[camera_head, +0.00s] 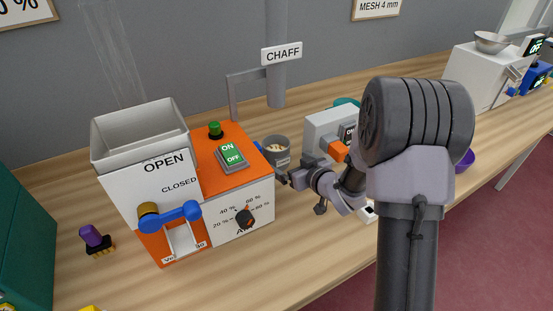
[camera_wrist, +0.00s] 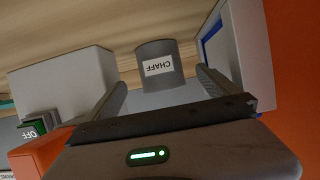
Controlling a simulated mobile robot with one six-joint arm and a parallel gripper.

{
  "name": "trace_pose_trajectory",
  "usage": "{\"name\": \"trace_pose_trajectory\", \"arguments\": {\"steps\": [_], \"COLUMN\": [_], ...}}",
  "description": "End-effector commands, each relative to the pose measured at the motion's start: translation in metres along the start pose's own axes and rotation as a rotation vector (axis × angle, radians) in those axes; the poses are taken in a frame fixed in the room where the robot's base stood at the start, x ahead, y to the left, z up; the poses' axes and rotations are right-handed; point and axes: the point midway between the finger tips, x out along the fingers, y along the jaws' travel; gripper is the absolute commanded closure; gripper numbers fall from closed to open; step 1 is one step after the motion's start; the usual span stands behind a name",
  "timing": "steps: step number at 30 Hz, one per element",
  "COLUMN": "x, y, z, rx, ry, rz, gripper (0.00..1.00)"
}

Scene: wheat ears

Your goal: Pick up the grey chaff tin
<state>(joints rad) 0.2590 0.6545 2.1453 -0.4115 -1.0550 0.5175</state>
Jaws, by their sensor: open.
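The grey chaff tin (camera_head: 277,150) stands on the wooden bench under the CHAFF sign, just right of the orange and white machine, with pale bits inside it. In the wrist view the tin (camera_wrist: 160,62) shows its white CHAFF label, upside down, ahead of my gripper. My gripper (camera_wrist: 158,84) is open, with one finger to each side of the tin's lower part in the picture. I cannot tell whether the tin is within the fingers' reach. In the head view my gripper (camera_head: 284,177) is close to the tin, on its near side.
The orange and white machine (camera_head: 250,150) with its blue lever (camera_head: 178,215) stands close on the left. A white box with a switch (camera_head: 322,128) stands close on the right. A purple brush (camera_head: 95,240) lies at the far left.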

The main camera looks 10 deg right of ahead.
Motion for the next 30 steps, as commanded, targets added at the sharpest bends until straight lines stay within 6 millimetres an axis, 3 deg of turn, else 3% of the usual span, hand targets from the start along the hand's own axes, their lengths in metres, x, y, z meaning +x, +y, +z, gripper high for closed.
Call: {"name": "trace_pose_trajectory", "arguments": {"steps": [3, 8, 15, 23, 30], "x": [0.028, 0.047, 0.093, 0.097, 0.097], "y": [0.0, 0.0, 0.0, 0.0, 0.001], "z": [0.002, 0.001, 0.002, -0.001, 0.0], "rx": [-0.001, -0.001, 0.0, 0.001, 0.001], "ry": [0.0, 0.0, 0.0, -0.001, -0.001], "rz": [0.0, 0.0, 0.002, 0.003, 0.002], "gripper": [0.0, 0.0, 0.0, 0.0, 0.47]}}
